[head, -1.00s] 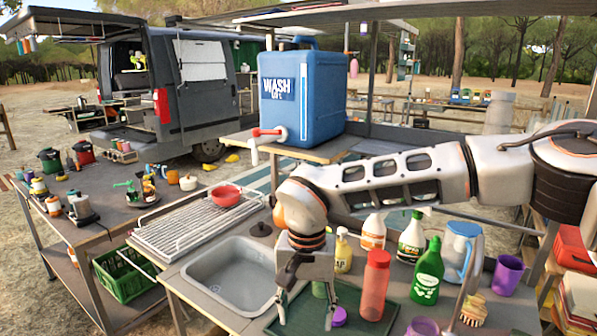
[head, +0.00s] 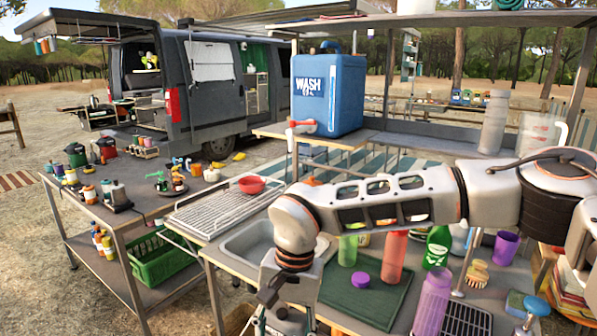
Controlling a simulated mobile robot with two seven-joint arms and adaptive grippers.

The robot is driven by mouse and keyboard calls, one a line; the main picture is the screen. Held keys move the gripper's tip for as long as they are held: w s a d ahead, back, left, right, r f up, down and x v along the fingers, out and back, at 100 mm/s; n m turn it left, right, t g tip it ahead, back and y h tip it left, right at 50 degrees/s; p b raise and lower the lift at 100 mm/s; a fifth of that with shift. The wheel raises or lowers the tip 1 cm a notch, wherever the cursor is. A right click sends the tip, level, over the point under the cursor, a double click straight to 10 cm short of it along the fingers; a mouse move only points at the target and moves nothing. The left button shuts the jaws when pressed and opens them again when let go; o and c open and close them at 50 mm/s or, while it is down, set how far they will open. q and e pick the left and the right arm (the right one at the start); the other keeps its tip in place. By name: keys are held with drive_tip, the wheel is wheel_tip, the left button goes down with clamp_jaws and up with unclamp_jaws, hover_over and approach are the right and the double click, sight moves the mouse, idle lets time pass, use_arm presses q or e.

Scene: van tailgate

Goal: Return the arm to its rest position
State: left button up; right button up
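My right arm (head: 385,200) comes in from the right and reaches across the wash counter. Its gripper (head: 286,318) points down at the bottom of the head view, in front of the sink (head: 250,238). Its fingers are spread apart with nothing seen between them; the tips are near the frame's lower edge. The arm hides part of the sink and of the bottles behind it. My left gripper is not in view.
Near the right gripper is a dark green mat (head: 345,300) with a purple lid (head: 361,279) and a red bottle (head: 392,255). A purple tumbler (head: 432,300), a green bottle (head: 437,247) and a purple cup (head: 506,247) stand farther right. A red bowl (head: 252,185) sits on the drying rack (head: 205,212).

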drive_tip(key=s+a+m+g+y, duration=0.4)
drive_tip(key=s+a+g+y, duration=0.25)
drive_tip(key=s+a, duration=0.85)
drive_tip(key=a+r+m+y, duration=0.6)
drive_tip(key=r+m+y, duration=0.5)
drive_tip(key=r, duration=0.1)
drive_tip(key=w+d+m+t+y, duration=0.25)
drive_tip(key=w+m+t, duration=0.25)
drive_tip(key=m+t, duration=0.3)
drive_tip(key=w+d+m+t+y, duration=0.1)
drive_tip(key=w+d+m+t, duration=0.4)
drive_tip(key=m, duration=0.5)
drive_tip(key=w+d+f+m+t+h, duration=0.45)
drive_tip(key=d+f+m, duration=0.2)
drive_tip(key=m, duration=0.25)
drive_tip(key=w+d+f+m+t+h, duration=0.3)
drive_tip(key=d+f+m+t+h, duration=0.25)
drive_tip(key=f+m, duration=0.3)
drive_tip(key=s+d+f+m+h, duration=0.3)
drive_tip(key=d+f+m+h, duration=0.2)
drive_tip(key=d+f+m, duration=0.5)
drive_tip(key=s+d+f+m+g+h, duration=0.2)
drive_tip(key=s+d+f, duration=0.4)
drive_tip(key=f, duration=0.3)
drive_tip(key=s+d+f+m+g+h, duration=0.2)
drive_tip(key=s+d+f, duration=0.4)
drive_tip(key=d+f, duration=0.3)
drive_tip(key=shift+s+f+m+h, duration=0.15)
drive_tip(key=shift+m+h, duration=0.15)
drive_tip(key=shift+m, duration=0.05)
